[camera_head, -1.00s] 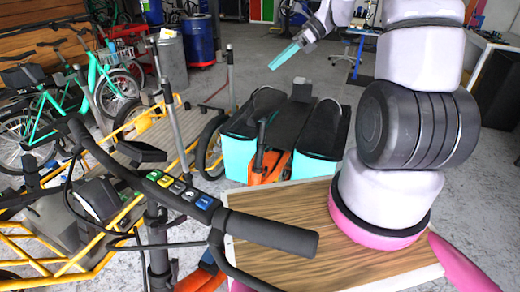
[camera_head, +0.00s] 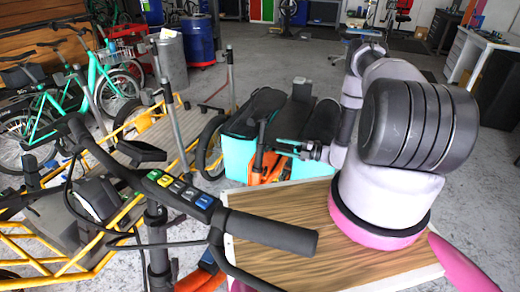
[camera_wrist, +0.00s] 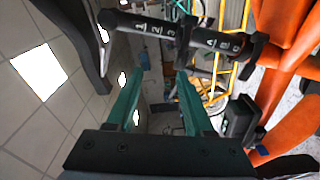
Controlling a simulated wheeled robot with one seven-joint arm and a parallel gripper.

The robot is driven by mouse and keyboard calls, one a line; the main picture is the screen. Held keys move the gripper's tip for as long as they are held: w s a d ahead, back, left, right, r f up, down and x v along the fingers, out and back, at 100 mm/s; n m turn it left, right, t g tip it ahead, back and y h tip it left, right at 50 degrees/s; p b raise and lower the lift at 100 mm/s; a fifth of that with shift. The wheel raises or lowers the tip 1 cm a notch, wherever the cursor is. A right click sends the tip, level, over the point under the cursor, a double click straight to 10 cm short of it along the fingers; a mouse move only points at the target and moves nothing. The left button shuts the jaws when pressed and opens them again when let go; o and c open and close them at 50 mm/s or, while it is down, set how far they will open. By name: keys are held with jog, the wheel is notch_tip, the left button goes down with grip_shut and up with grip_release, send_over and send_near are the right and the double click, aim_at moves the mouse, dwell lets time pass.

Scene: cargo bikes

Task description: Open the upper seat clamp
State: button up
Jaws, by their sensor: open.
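My gripper (camera_head: 287,149) is low behind the wooden top in the head view, close to the orange bike's seat post (camera_head: 260,146). In the wrist view my gripper (camera_wrist: 161,75) is open, its two teal fingers apart with nothing between them. The black seat post (camera_wrist: 145,24), marked with numbers and letters, crosses the wrist view sideways beyond the fingertips. The upper seat clamp (camera_wrist: 185,34) seems to be the dark collar between the numbers and letters, ahead of the right finger. A second dark clamp (camera_wrist: 258,52) sits further right. Lever positions are unclear.
The orange frame (camera_wrist: 288,60) fills the right of the wrist view. The black saddle (camera_head: 253,108) is above the post. A wooden top (camera_head: 300,215) and a black handlebar (camera_head: 270,232) stand nearer. Yellow cargo bike tubes (camera_head: 40,258) lie left.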

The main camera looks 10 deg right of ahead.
aim_at(260, 148)
jog(key=w+a+f, duration=0.1)
jog(key=a, duration=0.2)
jog(key=w+a+f+m, duration=0.1)
jog(key=w+a, duration=0.1)
jog(key=w+a+f+m+t, duration=0.1)
jog(key=w+a, duration=0.1)
jog(key=a, duration=0.1)
jog(key=shift+a+f, duration=0.1)
jog(key=shift+a, duration=0.2)
grip_shut()
dwell(1.4)
